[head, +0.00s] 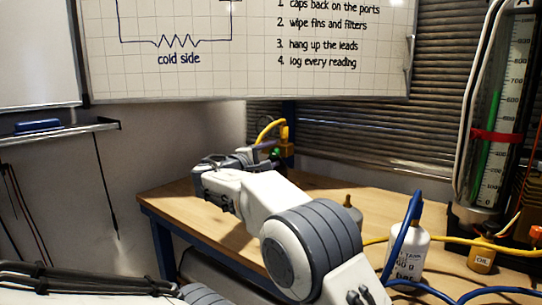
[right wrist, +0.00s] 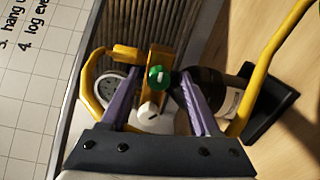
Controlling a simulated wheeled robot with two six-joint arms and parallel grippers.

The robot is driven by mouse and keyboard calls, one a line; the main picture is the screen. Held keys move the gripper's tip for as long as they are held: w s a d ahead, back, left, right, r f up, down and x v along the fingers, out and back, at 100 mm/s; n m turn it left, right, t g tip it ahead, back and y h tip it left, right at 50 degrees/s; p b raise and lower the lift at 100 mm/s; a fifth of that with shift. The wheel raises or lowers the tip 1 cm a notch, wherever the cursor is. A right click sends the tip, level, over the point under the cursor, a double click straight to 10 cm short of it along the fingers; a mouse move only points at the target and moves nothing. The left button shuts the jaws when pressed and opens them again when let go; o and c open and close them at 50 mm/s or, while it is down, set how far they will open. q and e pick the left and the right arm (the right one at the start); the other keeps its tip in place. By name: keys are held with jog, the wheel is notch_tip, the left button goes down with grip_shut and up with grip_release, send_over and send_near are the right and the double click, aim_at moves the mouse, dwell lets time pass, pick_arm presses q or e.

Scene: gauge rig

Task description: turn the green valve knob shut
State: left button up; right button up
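The green valve knob (right wrist: 158,77) shows in the right wrist view, on a brass-yellow fitting (right wrist: 157,58). It is small in the head view (head: 276,153), at the back of the bench. My right gripper (right wrist: 160,84) is open, with its purple fingers apart on either side of the knob in the picture. A gap shows between each finger and the knob; I cannot tell whether the tips reach its depth. In the head view the right gripper (head: 264,148) points at the fitting. My left gripper is not in view.
A white knob (right wrist: 150,110) sits just below the green one, with a round gauge (right wrist: 109,87) to the left. A dark bottle (right wrist: 224,92) stands close behind the right finger. A yellow hose (right wrist: 272,62) curves at the right. The wooden bench (head: 172,198) is clear at its left end.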

jog(key=shift+s+a, duration=0.4)
jog(key=v, duration=0.9)
jog(key=shift+s, duration=0.25)
jog(key=shift+d, duration=0.1)
